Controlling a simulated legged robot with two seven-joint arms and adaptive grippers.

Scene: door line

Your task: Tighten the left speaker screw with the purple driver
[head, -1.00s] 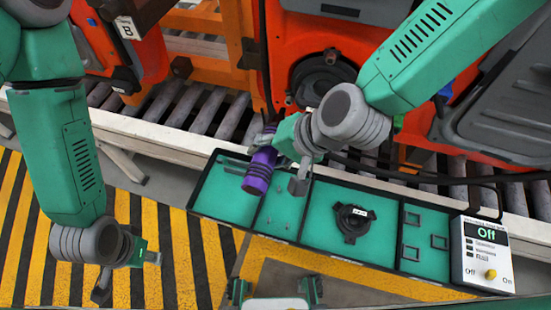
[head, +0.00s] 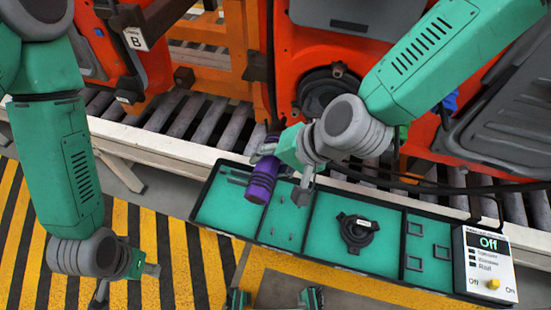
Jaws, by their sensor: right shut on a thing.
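The purple driver (head: 263,181) is held by my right gripper (head: 272,156), which is shut on it. The driver is tilted, its purple handle pointing down toward the tray and its dark end up toward the orange door (head: 387,62). A round black speaker (head: 322,92) is set in that door, just above and right of the driver. Its screws are too small or hidden to tell apart. My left gripper (head: 128,281) is open and empty, over the striped floor at lower left, well away from the driver.
A green tray (head: 226,208) has compartments with small screws (head: 280,214), another black speaker part (head: 357,230) and square parts (head: 414,228). A control box (head: 487,258) reading "Off" stands at its right end. The roller conveyor (head: 175,115) runs behind, with a door marked B (head: 135,40).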

